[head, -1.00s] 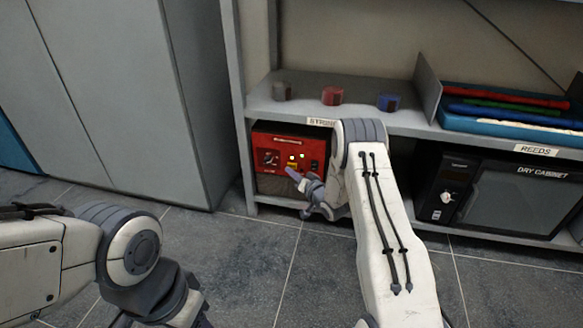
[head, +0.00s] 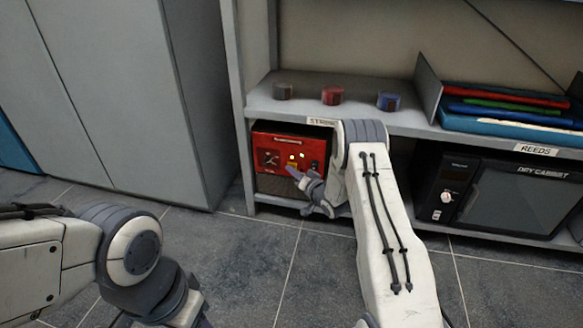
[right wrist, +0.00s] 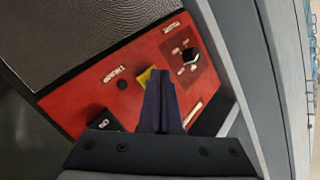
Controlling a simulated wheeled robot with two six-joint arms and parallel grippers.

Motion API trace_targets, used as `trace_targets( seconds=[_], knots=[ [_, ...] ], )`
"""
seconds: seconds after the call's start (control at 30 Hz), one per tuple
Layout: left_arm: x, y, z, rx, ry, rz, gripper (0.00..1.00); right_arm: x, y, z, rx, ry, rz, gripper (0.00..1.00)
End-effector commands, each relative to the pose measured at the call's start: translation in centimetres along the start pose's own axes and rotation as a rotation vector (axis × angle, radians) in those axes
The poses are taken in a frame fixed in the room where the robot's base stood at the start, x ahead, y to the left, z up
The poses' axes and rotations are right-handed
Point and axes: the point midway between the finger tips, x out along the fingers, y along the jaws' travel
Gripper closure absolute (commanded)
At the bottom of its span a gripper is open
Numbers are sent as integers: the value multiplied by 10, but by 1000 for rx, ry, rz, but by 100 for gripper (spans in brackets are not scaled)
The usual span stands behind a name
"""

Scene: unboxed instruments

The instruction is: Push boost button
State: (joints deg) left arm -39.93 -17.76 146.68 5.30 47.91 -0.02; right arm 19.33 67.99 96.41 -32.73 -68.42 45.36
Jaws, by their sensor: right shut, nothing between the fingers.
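A red amplifier panel (head: 277,148) faces out from the lower shelf at the left end of the rack. A yellow button (right wrist: 146,78) sits on it, partly hidden by my fingers in the right wrist view. It shows as a small yellow patch in the head view (head: 292,165). My right gripper (head: 291,171) is shut and empty, its tips right at the yellow button. In the right wrist view the closed fingertips (right wrist: 160,76) overlap the button's edge; I cannot tell if they touch it. My left arm shows at lower left, its gripper out of frame.
The shelf edge (right wrist: 222,60) runs close beside my gripper. A dry cabinet (head: 515,200) stands to the right. Grey tall cabinets (head: 120,100) stand left.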

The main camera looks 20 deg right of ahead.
Motion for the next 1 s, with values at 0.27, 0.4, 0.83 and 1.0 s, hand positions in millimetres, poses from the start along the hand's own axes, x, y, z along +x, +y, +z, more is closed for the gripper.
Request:
trace_targets(
  seconds=[0.27, 0.4, 0.83, 1.0],
  knots=[
    [0, 0, 0, 0, 0, 0, 50, 0, 0, 0, 0, 0, 0, 100],
    [0, 0, 0, 0, 0, 0, 50, 1, 1, -1, -1, 0, 0, 100],
    [-3, 0, 0, 0, 0, 0, 50, 0, 0, -1, 0, -1, 0, 100],
    [-9, 1, 0, 0, 0, 0, 50, -6, -5, 3, 0, -2, 1, 100]
  ],
)
